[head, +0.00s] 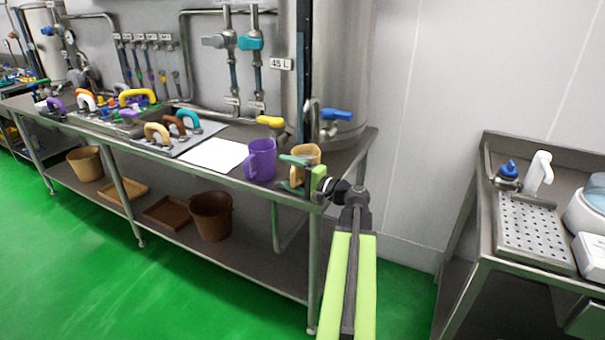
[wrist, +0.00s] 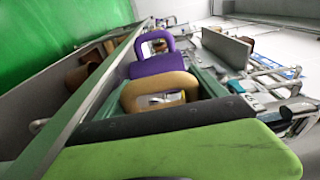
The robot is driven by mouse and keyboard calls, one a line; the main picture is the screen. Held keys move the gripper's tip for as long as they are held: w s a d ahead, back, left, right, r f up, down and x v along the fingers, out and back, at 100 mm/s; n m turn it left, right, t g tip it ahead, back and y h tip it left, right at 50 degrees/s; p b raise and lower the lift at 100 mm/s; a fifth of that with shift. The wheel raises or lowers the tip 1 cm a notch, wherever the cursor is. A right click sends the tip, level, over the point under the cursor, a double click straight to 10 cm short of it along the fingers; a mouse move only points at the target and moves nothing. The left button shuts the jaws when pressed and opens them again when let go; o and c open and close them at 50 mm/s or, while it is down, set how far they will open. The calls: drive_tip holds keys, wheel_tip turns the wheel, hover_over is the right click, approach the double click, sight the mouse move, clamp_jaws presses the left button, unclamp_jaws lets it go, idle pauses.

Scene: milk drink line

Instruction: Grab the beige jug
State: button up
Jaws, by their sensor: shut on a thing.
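The beige jug (head: 305,160) stands at the right end of the steel bench in the head view, just right of the purple jug (head: 261,160). My gripper (head: 299,172) is at the jug, with its green fingers on either side of it, shut on it. In the wrist view the beige jug (wrist: 160,92) shows its handle loop between the dark-edged green fingers, and the purple jug (wrist: 157,62) is just beyond it. The fingers hide part of the beige jug's body.
The steel bench (head: 345,160) carries a white sheet (head: 215,154) and several coloured handles further left. A yellow-handled valve (head: 271,122) and a blue-handled tap (head: 336,114) stand behind the jugs. Brown buckets and trays lie on the lower shelf. A sink unit (head: 490,225) is at right.

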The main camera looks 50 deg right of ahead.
drive_tip(key=shift+c, duration=0.9)
drive_tip(key=shift+r, duration=0.1)
drive_tip(key=s+d+r+p, duration=0.8)
drive_tip(key=r+p, duration=0.3)
drive_tip(key=shift+d, duration=0.25)
